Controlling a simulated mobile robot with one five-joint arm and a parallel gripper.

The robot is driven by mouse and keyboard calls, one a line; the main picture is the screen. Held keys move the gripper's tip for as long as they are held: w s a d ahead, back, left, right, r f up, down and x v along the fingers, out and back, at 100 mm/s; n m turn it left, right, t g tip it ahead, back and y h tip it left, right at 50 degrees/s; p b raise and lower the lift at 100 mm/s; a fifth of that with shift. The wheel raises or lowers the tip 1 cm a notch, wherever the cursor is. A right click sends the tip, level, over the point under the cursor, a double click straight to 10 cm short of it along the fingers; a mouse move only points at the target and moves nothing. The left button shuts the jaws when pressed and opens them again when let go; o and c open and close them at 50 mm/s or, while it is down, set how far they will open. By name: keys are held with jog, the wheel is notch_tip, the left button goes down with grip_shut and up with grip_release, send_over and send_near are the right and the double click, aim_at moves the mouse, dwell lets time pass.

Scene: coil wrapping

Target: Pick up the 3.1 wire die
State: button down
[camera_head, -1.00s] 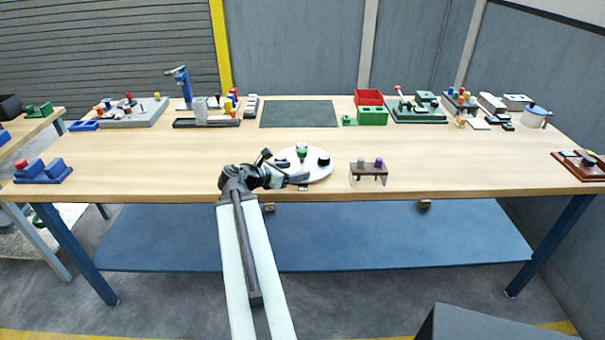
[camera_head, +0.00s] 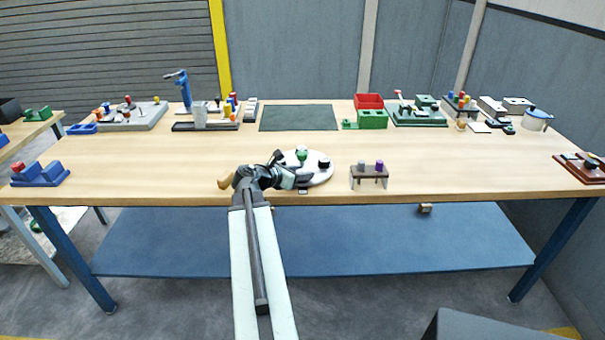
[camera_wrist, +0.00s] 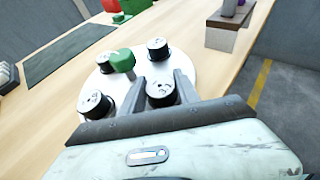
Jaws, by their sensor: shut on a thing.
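A round white plate (camera_head: 322,173) stands near the front edge of the table. In the wrist view the plate (camera_wrist: 183,62) carries several black dies with light, marked tops, around a green knob (camera_wrist: 122,60). My gripper (camera_wrist: 163,84) is shut on one black die (camera_wrist: 160,92), with a finger on each side. The marks on the tops are too small to read, so I cannot tell which is the 3.1 die. In the head view my gripper (camera_head: 297,180) is at the plate's near left side and hides part of it.
A small stand with a grey and a purple peg (camera_head: 369,175) is right of the plate. A dark green mat (camera_head: 298,117) lies behind, with a red bin (camera_head: 368,101) and green blocks to its right. A blue fixture (camera_head: 40,175) sits far left.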

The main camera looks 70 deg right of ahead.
jog(key=shift+r, duration=0.1)
notch_tip(320, 180, up, 10)
jog(key=p, duration=1)
